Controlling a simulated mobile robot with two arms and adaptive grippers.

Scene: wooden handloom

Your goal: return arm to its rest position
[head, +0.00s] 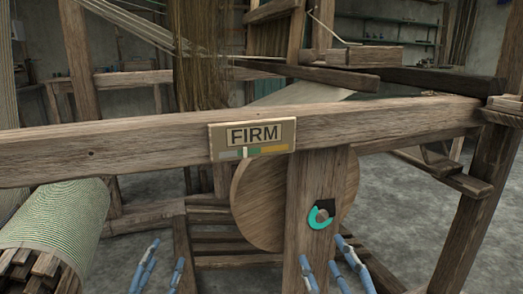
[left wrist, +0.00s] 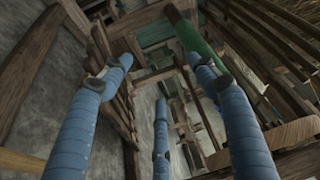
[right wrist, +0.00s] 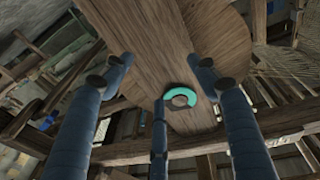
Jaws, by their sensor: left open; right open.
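My left gripper (head: 159,258) is at the bottom of the head view, left of centre, in front of the loom's lower frame. Its blue fingers are spread and empty in the left wrist view (left wrist: 160,68). My right gripper (head: 329,256) is at the bottom of the head view, in front of the upright wooden post (head: 305,240). Its fingers are also apart with nothing between them in the right wrist view (right wrist: 160,66). The teal ring (head: 320,217) on the post is just above the right fingers, and it also shows in the right wrist view (right wrist: 181,97). Most of both arms is out of view.
A thick wooden beam (head: 400,121) crosses the head view, bearing a FIRM sign (head: 252,137) with a coloured gauge. A round wooden disc (head: 256,205) is behind the post. A cloth roll (head: 60,228) is at lower left. Bare floor (head: 405,215) shows at right.

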